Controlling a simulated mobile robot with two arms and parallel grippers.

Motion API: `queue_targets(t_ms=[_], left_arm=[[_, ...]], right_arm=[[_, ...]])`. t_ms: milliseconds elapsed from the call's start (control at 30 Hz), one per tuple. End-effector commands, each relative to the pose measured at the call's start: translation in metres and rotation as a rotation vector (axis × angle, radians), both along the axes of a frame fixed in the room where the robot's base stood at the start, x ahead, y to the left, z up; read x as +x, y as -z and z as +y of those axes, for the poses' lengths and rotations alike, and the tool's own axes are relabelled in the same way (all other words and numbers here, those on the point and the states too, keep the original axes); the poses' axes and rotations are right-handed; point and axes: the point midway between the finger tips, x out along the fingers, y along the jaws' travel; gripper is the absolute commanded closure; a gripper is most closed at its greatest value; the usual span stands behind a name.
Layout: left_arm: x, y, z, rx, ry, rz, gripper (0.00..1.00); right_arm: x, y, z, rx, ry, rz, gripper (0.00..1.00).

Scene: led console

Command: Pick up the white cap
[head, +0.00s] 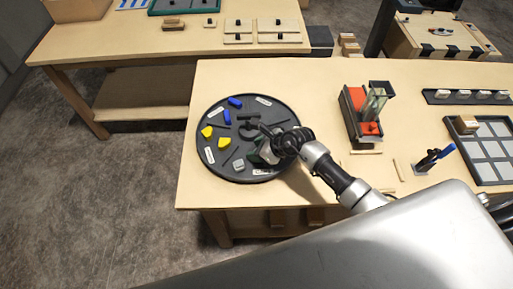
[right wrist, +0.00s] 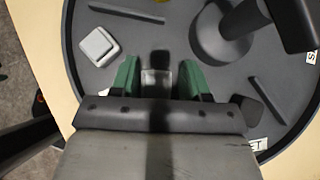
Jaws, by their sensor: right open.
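A light grey-white square cap (right wrist: 98,45) lies on the round black tray (right wrist: 170,30), left of my right gripper in the right wrist view. It also shows near the tray's front in the head view (head: 238,165). My right gripper (right wrist: 159,76) is low over the tray with its two green fingers apart. A second pale piece (right wrist: 155,79) shows between the fingers, partly in shadow; I cannot tell whether either finger touches it. In the head view my right gripper (head: 262,152) covers part of the tray. My left gripper is not in view.
Blue pieces (head: 235,102) and yellow pieces (head: 207,132) lie on the tray in sections split by low dividers. A dark round post (right wrist: 222,35) stands beyond the gripper. A red holder (head: 357,110) stands right of the tray. The tabletop between them is mostly clear.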

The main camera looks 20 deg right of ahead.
Motion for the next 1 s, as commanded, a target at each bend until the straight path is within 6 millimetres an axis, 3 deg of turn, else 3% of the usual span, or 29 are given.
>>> queue_targets(t_ms=[133, 367, 733, 967, 1000], left_arm=[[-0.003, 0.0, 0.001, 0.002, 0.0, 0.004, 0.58], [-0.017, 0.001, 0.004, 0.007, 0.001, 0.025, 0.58], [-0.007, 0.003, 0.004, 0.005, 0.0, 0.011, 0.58], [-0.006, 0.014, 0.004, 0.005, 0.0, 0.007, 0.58], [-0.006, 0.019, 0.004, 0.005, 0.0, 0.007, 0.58]], right_arm=[[-0.001, 0.002, 0.0, -0.001, -0.001, 0.005, 0.56], [-0.001, 0.001, 0.0, -0.001, -0.001, 0.004, 0.89], [0.0, -0.005, -0.001, -0.001, -0.001, 0.001, 0.89], [0.0, -0.039, -0.001, -0.004, -0.004, -0.005, 0.89], [0.002, -0.042, -0.012, -0.008, 0.001, -0.003, 0.89]])
